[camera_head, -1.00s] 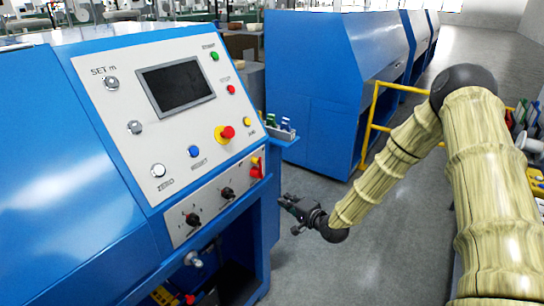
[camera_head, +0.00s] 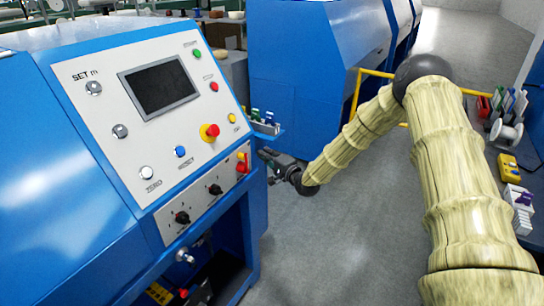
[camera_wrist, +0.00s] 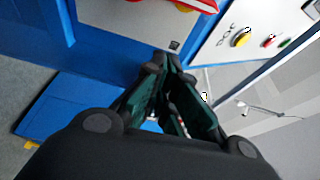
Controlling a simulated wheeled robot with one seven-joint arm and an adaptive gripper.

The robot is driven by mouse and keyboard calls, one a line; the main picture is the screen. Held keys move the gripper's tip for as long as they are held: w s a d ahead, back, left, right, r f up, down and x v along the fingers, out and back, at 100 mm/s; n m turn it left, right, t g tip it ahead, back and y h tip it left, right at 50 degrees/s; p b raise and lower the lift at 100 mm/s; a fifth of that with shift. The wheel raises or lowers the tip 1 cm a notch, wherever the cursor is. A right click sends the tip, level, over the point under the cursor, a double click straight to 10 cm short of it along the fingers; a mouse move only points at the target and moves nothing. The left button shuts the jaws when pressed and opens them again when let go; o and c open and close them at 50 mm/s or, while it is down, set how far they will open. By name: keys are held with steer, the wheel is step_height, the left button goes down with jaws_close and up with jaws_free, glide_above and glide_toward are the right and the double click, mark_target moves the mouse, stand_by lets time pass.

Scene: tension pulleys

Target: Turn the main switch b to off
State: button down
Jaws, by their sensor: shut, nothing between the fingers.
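The red-and-yellow switch, which I take to be main switch b (camera_head: 243,163), is at the right end of the lower panel strip on the blue machine. Its label cannot be read. In the wrist view part of a red-and-yellow switch (camera_wrist: 200,4) shows, cut off by the top edge. My gripper (camera_head: 264,155) is just right of the switch in the head view, apart from it as far as I can tell. In the wrist view its dark fingers (camera_wrist: 162,64) are shut and empty, below the switch in the picture.
The panel also has a red emergency button on yellow (camera_head: 210,132), two black knobs (camera_head: 182,217) and a screen (camera_head: 159,88). A yellow rail (camera_head: 355,100) stands behind my arm. Grey floor (camera_head: 340,240) is open right of the machine.

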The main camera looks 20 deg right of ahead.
steer(key=shift+s+a+f+p, duration=0.1)
steer(key=shift+s+a+p, duration=0.15)
steer(key=shift+a+p, duration=0.6)
steer(key=shift+s+a+p, duration=0.25)
steer(key=shift+a+p, duration=0.25)
steer(key=shift+a, duration=0.5)
steer(key=shift+a, duration=0.1)
